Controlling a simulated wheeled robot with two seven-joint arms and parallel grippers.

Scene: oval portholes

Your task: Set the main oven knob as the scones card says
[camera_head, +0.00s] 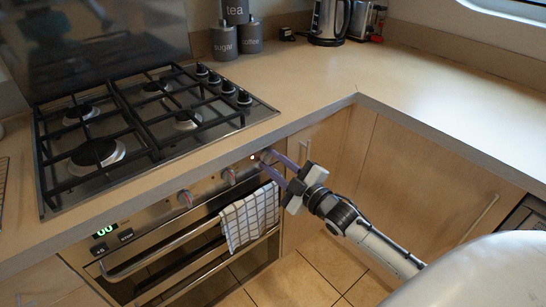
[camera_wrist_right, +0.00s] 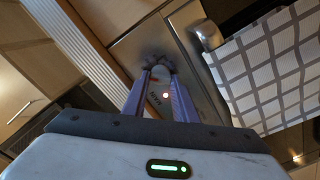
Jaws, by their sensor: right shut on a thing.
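The oven (camera_head: 150,247) under the hob has a steel front panel with a row of knobs. My right gripper (camera_head: 272,160) is at the right end of this panel, shut on the rightmost oven knob (camera_wrist_right: 157,72). In the wrist view its two fingers (camera_wrist_right: 160,85) lie on either side of that knob, which is partly hidden. A middle knob (camera_head: 228,176) and a left knob (camera_head: 185,198) are free of the gripper. The knob markings are too small to read. No scones card shows. My left gripper is out of view.
A checked towel (camera_head: 250,217) hangs on the oven handle (camera_head: 160,250), just below the gripper. The gas hob (camera_head: 150,125) and worktop edge are above. Canisters (camera_head: 224,40) and a kettle (camera_head: 330,20) stand at the back. The right worktop (camera_head: 440,75) is clear.

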